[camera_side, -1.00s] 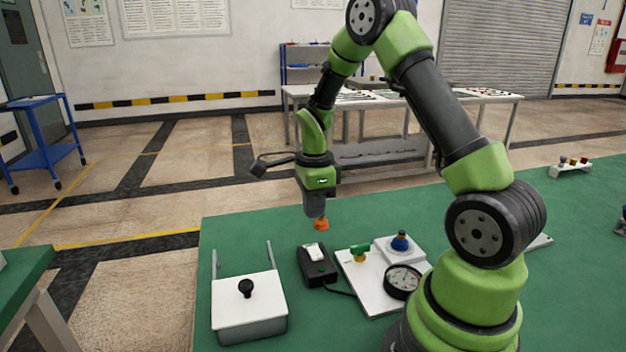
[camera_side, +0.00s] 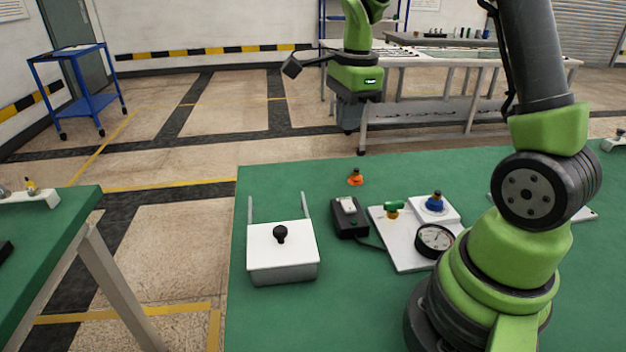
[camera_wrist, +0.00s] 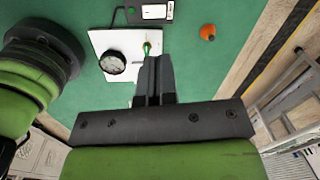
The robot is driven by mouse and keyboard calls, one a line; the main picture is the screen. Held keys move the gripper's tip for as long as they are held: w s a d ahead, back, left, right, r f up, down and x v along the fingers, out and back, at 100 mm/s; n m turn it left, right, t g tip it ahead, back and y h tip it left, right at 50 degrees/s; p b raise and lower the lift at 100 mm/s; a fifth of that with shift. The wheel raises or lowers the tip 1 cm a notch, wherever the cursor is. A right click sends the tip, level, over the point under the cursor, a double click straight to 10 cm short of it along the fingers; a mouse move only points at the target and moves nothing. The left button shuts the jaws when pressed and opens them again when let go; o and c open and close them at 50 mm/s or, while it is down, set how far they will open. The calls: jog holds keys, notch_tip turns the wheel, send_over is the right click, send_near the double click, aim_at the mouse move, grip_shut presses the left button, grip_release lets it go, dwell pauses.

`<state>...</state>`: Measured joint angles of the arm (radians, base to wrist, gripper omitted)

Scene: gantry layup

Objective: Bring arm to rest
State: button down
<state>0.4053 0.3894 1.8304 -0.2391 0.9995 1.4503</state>
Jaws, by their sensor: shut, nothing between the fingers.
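My gripper (camera_side: 347,130) hangs in the air at the upper middle of the side view, above and behind the green table's far edge. In the wrist view its dark fingers (camera_wrist: 155,62) are together with nothing between them. A small orange piece with a dark top (camera_side: 355,178) stands on the green table near the far edge, below my gripper and apart from it. It also shows in the wrist view (camera_wrist: 207,32) at the upper right.
A white drawer box with a black knob (camera_side: 282,262), a black switch box (camera_side: 349,218) and a white panel (camera_side: 395,252) with a green-handled valve (camera_side: 394,209), a blue knob (camera_side: 435,203) and a dial gauge (camera_side: 435,240) stand on the green table (camera_side: 275,325).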

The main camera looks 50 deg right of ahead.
jog(key=s+a+r+n+t+y, duration=0.1)
jog(key=s+a+r+n+t, duration=0.2)
jog(key=n, duration=0.7)
jog(key=s+a+r+n+t+y, duration=0.1)
jog(key=s+a+r+n+t, duration=0.2)
jog(key=s+a+r+n, duration=0.4)
jog(key=s+a+n, duration=0.3)
jog(key=s+a, duration=0.1)
jog(key=shift+a+n, duration=0.3)
